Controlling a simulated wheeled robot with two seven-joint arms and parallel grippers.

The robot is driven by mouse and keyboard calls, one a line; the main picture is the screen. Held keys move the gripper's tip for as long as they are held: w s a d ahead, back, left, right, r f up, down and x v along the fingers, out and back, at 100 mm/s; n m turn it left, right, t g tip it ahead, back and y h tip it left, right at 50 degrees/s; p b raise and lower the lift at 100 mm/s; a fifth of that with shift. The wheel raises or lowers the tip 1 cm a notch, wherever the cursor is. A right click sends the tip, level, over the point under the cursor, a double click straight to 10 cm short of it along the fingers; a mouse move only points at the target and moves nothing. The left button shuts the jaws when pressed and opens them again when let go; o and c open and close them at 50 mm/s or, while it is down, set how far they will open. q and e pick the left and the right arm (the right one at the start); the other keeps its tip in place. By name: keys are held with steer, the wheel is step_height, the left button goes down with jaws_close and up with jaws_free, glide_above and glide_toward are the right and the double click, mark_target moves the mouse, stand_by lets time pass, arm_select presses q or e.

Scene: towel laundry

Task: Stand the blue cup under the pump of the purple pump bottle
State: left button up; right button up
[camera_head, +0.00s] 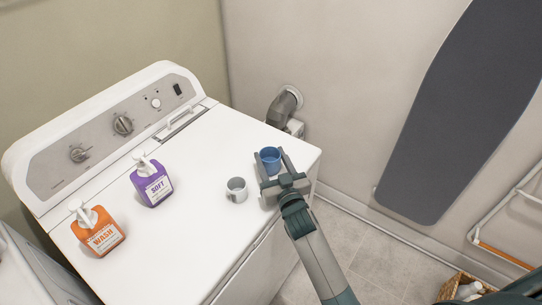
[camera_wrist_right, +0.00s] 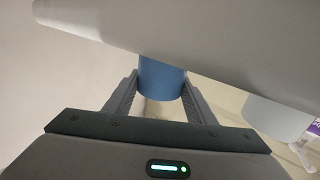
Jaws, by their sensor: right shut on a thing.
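The blue cup (camera_head: 270,160) is near the right end of the white washer top in the head view. My right gripper (camera_head: 273,162) is shut on it, with a finger on each side. The wrist view shows the blue cup (camera_wrist_right: 162,80) between the two fingers (camera_wrist_right: 160,95). Whether the cup touches the washer top is unclear. The purple pump bottle (camera_head: 152,184) stands upright left of the middle of the washer top, its white pump (camera_head: 146,163) on top. My left gripper is not in view.
An orange pump bottle (camera_head: 98,232) stands at the front left. The control panel (camera_head: 110,130) rises along the back. The washer top between purple bottle and white cup is clear.

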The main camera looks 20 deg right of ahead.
steer(key=shift+f, duration=0.1)
steer(key=shift+f, duration=0.25)
steer(key=o, duration=1)
steer(key=shift+o, duration=0.2)
steer(key=shift+b, duration=0.3)
steer(key=s+b, duration=0.6)
steer(key=s, duration=1.1)
steer(key=shift+s+d+r+b, duration=0.2)
steer(key=shift+d+b, duration=0.1)
steer(key=shift+d, duration=0.15)
steer(key=shift+o, duration=0.3)
